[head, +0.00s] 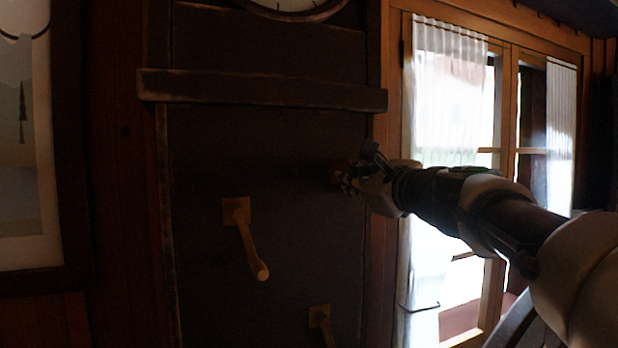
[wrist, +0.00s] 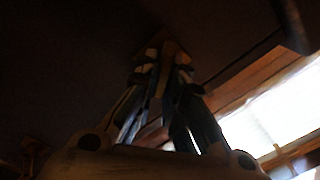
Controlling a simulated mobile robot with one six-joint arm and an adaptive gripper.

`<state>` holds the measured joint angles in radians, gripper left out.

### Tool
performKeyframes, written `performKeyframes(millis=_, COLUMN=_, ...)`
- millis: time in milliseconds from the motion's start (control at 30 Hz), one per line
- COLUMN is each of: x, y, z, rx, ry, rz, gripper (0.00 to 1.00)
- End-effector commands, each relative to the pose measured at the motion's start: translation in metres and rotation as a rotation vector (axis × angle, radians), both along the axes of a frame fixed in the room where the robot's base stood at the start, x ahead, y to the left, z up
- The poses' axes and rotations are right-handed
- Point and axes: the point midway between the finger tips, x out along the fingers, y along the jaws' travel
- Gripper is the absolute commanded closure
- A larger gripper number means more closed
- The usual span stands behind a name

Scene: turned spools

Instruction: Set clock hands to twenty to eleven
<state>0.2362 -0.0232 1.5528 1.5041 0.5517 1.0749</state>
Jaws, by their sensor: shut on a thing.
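The clock face (head: 290,5) shows only its lower rim at the top of the head view; its hands are out of view. Below it, the dark clock case carries a wooden lever (head: 250,245) on a square plate, slanting down to the right. A second wooden lever (head: 322,325) is lower, cut off by the bottom edge. My gripper (head: 349,181) is at the case's right side. In the wrist view, my gripper (wrist: 163,85) is shut on another wooden lever (wrist: 168,58), with its plate against the dark case. The fingers hide most of this lever.
A ledge (head: 260,92) juts out across the case below the face. A framed picture (head: 30,150) hangs at the left. A bright curtained window (head: 450,100) is at the right, behind my arm. The space before the left lever is clear.

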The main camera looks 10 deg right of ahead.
Motion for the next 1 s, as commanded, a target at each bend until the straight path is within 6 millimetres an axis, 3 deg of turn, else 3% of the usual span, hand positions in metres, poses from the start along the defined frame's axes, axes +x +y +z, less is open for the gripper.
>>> performKeyframes(millis=433, x=0.0001, y=0.0001, z=-0.0006, rx=0.007, ry=0.003, rz=-0.001, gripper=1.00)
performKeyframes(millis=467, x=0.0001, y=0.0001, z=-0.0006, rx=0.007, ry=0.004, rz=0.000, gripper=0.88)
performKeyframes(millis=700, x=0.0001, y=0.0001, z=-0.0005, rx=0.007, ry=0.002, rz=0.000, gripper=0.72)
performKeyframes(millis=1000, x=-0.0007, y=-0.0002, z=-0.0002, rx=0.007, ry=0.002, rz=0.000, gripper=0.72)
